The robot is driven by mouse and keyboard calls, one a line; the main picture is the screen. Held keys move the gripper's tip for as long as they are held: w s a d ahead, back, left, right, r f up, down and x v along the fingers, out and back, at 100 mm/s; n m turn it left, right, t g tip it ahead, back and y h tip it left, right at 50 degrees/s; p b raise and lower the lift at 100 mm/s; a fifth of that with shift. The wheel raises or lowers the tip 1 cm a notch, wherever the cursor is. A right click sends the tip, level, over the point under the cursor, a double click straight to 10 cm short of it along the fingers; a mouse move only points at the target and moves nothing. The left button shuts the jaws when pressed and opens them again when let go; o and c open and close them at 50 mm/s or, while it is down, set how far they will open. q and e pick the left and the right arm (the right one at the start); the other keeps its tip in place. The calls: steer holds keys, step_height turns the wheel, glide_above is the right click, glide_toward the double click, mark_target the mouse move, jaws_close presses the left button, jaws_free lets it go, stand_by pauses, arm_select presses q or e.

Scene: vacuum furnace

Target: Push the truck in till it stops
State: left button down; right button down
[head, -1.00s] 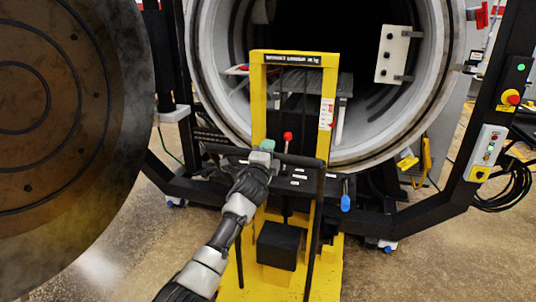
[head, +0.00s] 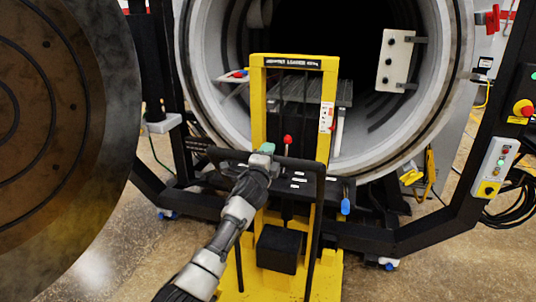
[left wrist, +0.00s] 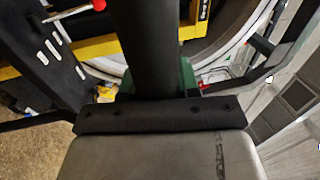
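The yellow truck (head: 257,105) stands upright in front of the round furnace opening (head: 210,100), with its mast overlapping the opening. Its black push handle (head: 300,163) faces me. My left gripper (head: 265,152) is at the left part of the handle's top bar. In the left wrist view the black handle bar (left wrist: 148,45) runs between the green fingers of the left gripper (left wrist: 158,82), which looks shut around it. A slatted grey load (head: 345,93) shows behind the mast, at the mouth of the chamber. The truck's front end is hidden. My right gripper is not in view.
The open round furnace door (head: 60,150) fills the left side. Black frame beams (head: 420,235) flank the truck low down. A control box (head: 494,168) with an emergency stop is at right. Concrete floor (head: 440,275) is clear in front. A red-knobbed lever (head: 287,140) rises on the truck.

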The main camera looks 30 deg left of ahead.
arm_select(q)
steer(key=c, duration=0.9)
jaws_free()
steer(key=shift+w+f, duration=0.1)
steer(key=shift+f, duration=0.2)
steer(key=shift+o, duration=0.5)
steer(key=shift+r, duration=0.15)
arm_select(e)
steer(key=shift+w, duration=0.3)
arm_select(q)
steer(key=v, duration=1.1)
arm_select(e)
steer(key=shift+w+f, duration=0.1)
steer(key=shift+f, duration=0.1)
arm_select(q)
steer(key=shift+w, duration=0.1)
